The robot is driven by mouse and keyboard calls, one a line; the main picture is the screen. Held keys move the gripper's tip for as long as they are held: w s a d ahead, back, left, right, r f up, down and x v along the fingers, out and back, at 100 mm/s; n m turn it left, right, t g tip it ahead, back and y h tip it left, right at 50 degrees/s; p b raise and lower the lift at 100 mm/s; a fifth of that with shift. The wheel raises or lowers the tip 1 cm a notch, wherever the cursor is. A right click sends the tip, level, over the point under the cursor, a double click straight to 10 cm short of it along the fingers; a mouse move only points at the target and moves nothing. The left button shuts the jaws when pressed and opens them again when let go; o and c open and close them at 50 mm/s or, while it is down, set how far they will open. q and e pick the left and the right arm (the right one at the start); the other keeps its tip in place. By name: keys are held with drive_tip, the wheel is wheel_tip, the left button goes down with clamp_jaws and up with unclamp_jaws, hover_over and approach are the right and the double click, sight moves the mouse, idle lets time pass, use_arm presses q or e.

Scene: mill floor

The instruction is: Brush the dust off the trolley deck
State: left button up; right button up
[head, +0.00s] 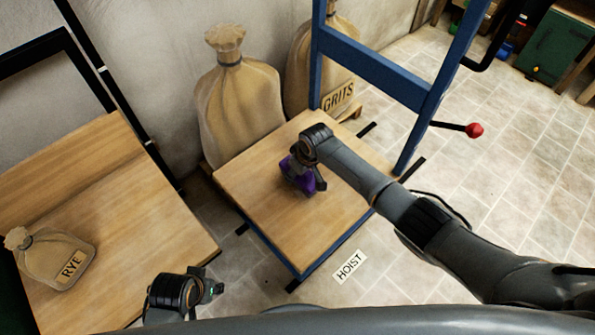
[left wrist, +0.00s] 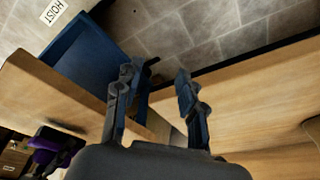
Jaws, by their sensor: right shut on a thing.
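The trolley deck (head: 285,228) is a square, light wooden board on a blue frame, in the middle of the head view. I cannot make out dust on it; part is hidden under my right arm. My right gripper (head: 305,182) is over the middle of the deck, shut on a purple brush (head: 298,177) mostly hidden by the wrist. The brush is at or just above the deck; I cannot tell if it touches. It also shows at the left of the left wrist view (left wrist: 42,148). My left gripper (left wrist: 155,82) is open and empty, near the front edge of the left table.
A wooden table (head: 110,190) with a RYE sack (head: 55,258) stands at left. A large sack (head: 238,105) and a GRITS sack (head: 335,93) stand behind the deck. A blue upright frame (head: 375,70) rises at its back right.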

drive_tip(key=shift+r+p, duration=0.6)
drive_tip(key=shift+r, duration=0.1)
drive_tip(key=shift+r+p, duration=0.85)
drive_tip(key=shift+p, duration=0.05)
use_arm(q)
drive_tip(key=s+f+g+p, duration=0.1)
drive_tip(key=s+f, duration=0.4)
drive_tip(key=f, duration=0.8)
drive_tip(key=shift+s+a, duration=0.2)
drive_tip(key=shift+a, duration=0.1)
use_arm(e)
drive_tip(key=shift+r, duration=0.55)
use_arm(q)
drive_tip(key=shift+f, duration=0.1)
use_arm(e)
wheel_tip(320, 180, up, 2)
drive_tip(key=p, duration=0.3)
drive_tip(key=shift+r, duration=0.25)
use_arm(q)
drive_tip(key=s+a+f, duration=0.1)
drive_tip(key=s+f, duration=0.5)
drive_tip(key=s, duration=0.3)
drive_tip(key=shift+s+a+g, duration=0.3)
drive_tip(key=shift+s+a, duration=0.05)
use_arm(e)
drive_tip(key=shift+r, duration=0.25)
